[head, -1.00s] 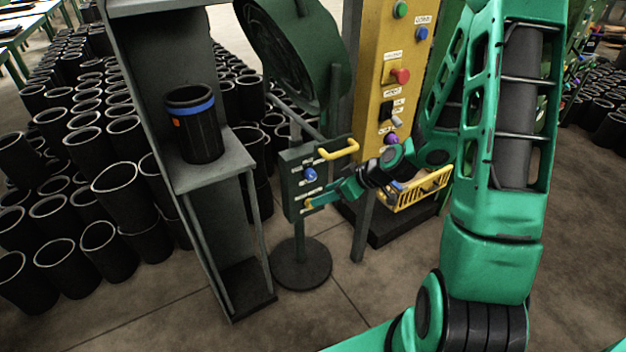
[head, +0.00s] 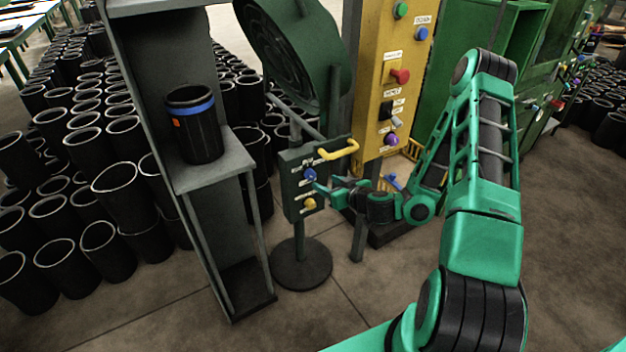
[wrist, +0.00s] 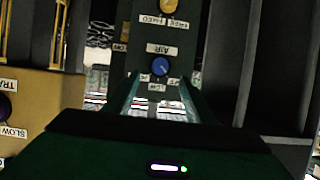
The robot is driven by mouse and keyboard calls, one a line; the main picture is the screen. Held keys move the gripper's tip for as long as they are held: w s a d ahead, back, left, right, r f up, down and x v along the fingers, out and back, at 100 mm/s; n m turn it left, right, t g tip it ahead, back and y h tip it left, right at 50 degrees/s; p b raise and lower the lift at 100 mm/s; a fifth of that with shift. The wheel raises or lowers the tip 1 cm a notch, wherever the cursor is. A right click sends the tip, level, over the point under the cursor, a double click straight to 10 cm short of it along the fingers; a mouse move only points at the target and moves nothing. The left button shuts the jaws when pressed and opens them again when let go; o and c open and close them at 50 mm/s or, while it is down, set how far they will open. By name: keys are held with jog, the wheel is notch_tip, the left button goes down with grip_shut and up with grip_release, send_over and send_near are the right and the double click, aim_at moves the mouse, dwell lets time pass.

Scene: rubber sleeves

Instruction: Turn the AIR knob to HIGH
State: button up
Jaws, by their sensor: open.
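The AIR knob is the blue knob (head: 310,174) on a dark green control box (head: 291,190) on a stand. In the wrist view the blue knob (wrist: 160,66) sits beside an upside-down AIR label (wrist: 158,48), with small scale labels on its other side; its exact setting is hard to read. A yellow knob (head: 310,203) is below it in the head view and shows at the top of the wrist view (wrist: 168,5). My gripper (head: 322,186) is open and empty, just right of the box. In the wrist view its fingers (wrist: 158,104) straddle the line to the blue knob, apparently short of it.
A yellow handle (head: 338,149) juts from above the box. A yellow panel (head: 385,75) with several buttons and knobs stands behind. A black sleeve with a blue band (head: 193,125) stands on a grey shelf (head: 215,165) at left. A round green fan-like housing (head: 300,55) is above.

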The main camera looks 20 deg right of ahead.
aim_at(313, 177)
jog(key=x, duration=0.9)
jog(key=shift+w+a, duration=0.15)
jog(key=shift+w, duration=0.1)
jog(key=c, duration=1)
